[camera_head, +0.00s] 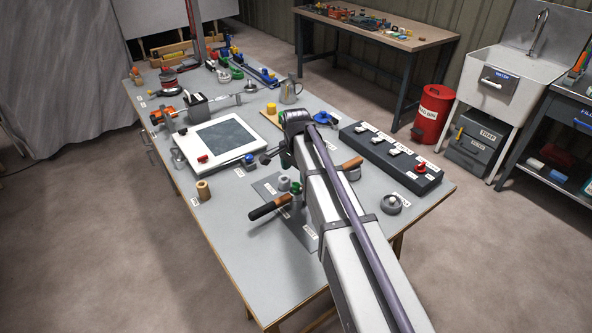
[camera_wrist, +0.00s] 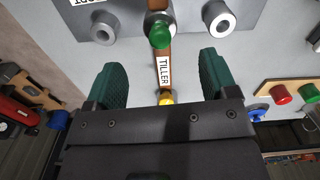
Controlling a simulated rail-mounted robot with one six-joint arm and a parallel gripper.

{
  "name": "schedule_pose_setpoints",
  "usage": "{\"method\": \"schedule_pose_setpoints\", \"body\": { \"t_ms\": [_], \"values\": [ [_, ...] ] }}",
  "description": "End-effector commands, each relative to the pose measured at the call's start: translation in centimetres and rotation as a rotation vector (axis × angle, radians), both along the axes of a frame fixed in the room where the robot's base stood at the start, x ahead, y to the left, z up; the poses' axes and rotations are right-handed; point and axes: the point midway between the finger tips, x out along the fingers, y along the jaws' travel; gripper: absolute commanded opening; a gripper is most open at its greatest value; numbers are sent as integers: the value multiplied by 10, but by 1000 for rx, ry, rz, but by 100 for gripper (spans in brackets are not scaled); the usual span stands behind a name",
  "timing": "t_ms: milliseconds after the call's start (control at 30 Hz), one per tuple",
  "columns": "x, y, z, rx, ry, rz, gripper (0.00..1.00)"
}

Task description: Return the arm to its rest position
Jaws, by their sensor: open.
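My gripper (camera_wrist: 163,62) shows in the wrist view with two green fingers spread wide apart and nothing clamped between them. A wooden bar labelled TILLER (camera_wrist: 163,72) runs through the gap in the picture, with floor-grey surface showing on both sides of it; I cannot tell its depth from the fingertips. A green knob (camera_wrist: 160,35) sits on the bar beyond the fingers. In the head view my arm reaches from the bottom right over the workbench (camera_head: 222,258) and bends at its far end. My gripper is mostly hidden there behind the arm.
A framed panel (camera_head: 222,140) lies to the left. The bench's near left corner is clear.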

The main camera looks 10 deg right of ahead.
Motion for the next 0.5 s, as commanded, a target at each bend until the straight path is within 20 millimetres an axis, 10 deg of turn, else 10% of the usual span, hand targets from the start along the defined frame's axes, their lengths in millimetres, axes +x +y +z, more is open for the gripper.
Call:
{"method": "schedule_pose_setpoints", "body": {
  "t_ms": [500],
  "values": [
    [0, 0, 20, 0, 0, 0, 79]
  ]
}}
